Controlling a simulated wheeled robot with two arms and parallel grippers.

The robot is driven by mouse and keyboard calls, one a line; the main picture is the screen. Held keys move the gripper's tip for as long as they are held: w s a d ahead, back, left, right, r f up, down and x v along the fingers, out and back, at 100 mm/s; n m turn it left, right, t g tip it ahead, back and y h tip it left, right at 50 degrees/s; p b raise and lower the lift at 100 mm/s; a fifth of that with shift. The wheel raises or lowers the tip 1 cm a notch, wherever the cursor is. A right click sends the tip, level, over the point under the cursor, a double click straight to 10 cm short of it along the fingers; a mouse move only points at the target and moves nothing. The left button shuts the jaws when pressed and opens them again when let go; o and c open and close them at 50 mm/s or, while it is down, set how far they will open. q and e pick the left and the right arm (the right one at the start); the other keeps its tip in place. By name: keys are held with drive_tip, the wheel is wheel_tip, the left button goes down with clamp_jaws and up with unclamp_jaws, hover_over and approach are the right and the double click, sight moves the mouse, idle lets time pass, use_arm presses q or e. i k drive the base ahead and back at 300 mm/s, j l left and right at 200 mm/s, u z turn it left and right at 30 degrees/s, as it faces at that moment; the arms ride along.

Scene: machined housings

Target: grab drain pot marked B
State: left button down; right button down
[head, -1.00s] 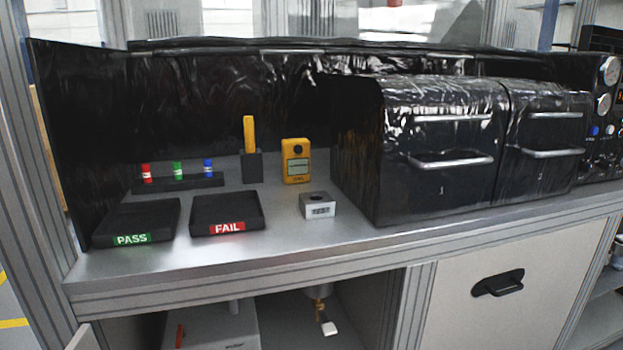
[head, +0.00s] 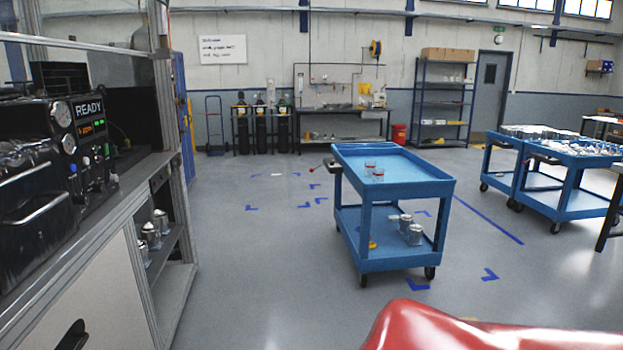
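No marking B is readable, so I cannot tell which vessel is the drain pot marked B. Several small metal pots (head: 151,235) stand on a shelf at the side of the bench at left. Two metal containers (head: 414,235) are on the lower shelf of the blue cart (head: 400,262), one apparently lying on its side. Two small clear vessels with red bands (head: 378,174) stand on its top tray. Neither of my grippers is in view.
The bench with a READY panel (head: 89,108) fills the left side. Grey floor (head: 260,260) is open between bench and cart. A red glossy object (head: 450,330) is close at the bottom right. More blue carts (head: 570,190) stand at right.

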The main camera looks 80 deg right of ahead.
sight(378, 177)
drive_tip(key=z, duration=2.95)
drive_tip(key=i+j+u, duration=0.3)
drive_tip(key=i, duration=0.25)
drive_tip(key=i+l+u, duration=0.1)
drive_tip(key=i+u, duration=0.2)
drive_tip(key=i, duration=1.45)
drive_tip(key=i+j, duration=0.1)
drive_tip(key=i, duration=1.1)
drive_tip(key=i+z, duration=0.4)
drive_tip(key=i+j+z, duration=0.25)
drive_tip(key=i+z, duration=0.15)
drive_tip(key=i+j+z, duration=0.3)
drive_tip(key=z, duration=0.15)
drive_tip(key=i+j+z, duration=0.4)
